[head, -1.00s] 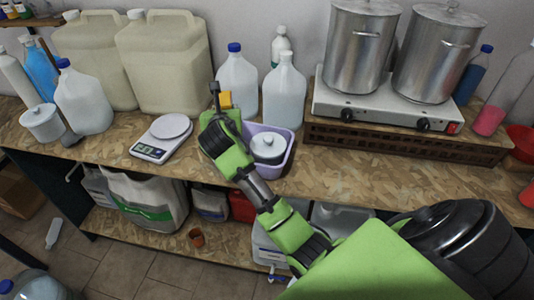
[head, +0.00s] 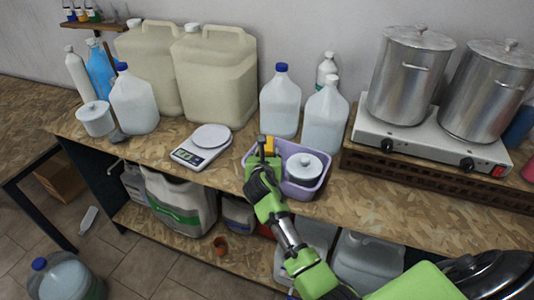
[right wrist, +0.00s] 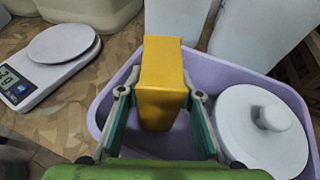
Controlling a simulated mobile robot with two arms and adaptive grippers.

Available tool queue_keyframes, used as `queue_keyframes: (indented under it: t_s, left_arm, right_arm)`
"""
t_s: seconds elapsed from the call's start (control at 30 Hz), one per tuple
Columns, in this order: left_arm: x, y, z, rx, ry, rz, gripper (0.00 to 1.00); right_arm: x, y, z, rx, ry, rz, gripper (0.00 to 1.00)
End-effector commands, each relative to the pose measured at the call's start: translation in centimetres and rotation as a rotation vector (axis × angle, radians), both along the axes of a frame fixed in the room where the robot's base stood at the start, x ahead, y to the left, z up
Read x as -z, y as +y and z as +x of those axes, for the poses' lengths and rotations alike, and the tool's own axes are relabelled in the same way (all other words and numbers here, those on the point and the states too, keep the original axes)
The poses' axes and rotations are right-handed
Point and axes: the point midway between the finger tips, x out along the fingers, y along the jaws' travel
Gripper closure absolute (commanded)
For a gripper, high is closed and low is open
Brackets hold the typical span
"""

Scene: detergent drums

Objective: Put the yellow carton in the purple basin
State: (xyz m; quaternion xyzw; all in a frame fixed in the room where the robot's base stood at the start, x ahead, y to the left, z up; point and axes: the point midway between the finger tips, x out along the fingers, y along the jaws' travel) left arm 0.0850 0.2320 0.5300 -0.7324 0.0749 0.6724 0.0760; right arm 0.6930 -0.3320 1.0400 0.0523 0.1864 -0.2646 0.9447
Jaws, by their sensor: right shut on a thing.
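The yellow carton (right wrist: 162,85) stands roughly upright between the fingers of my right gripper (right wrist: 159,98), which is shut on it. In the right wrist view its lower end shows against the inside of the purple basin (right wrist: 237,66), at the left part of it. I cannot tell whether it touches the floor of the basin. In the head view the carton (head: 269,143) shows at the basin's (head: 305,192) back left, mostly hidden behind my right gripper (head: 263,150). My left gripper is not in view.
A white lidded pot (head: 303,171) fills the right side of the basin. A kitchen scale (head: 201,146) stands to the left. Clear jugs (head: 281,103) stand close behind, and a hotplate (head: 430,142) with two steel pots stands to the right.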

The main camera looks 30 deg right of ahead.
Motion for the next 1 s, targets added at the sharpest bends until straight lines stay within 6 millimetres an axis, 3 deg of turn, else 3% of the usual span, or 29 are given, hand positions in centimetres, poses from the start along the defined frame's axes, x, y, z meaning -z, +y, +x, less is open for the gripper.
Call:
queue_keyframes:
  t_s: [0.13,0.17,0.2,0.67,1.0]
  left_arm:
    - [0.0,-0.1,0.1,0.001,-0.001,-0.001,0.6]
    - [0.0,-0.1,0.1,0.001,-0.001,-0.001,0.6]
    - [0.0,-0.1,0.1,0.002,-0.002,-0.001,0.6]
    - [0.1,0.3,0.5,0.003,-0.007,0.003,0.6]
    - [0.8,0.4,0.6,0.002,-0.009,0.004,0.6]
  right_arm:
    - [0.1,0.0,0.1,0.0,-0.003,-0.002,0.97]
    - [0.2,0.0,0.0,0.0,-0.001,-0.001,0.62]
    - [0.2,0.0,0.0,0.0,-0.001,0.0,0.6]
    - [-0.3,0.4,-0.6,0.001,0.0,-0.002,0.6]
    - [-2.4,3.2,-5.3,0.0,-0.001,0.0,0.6]
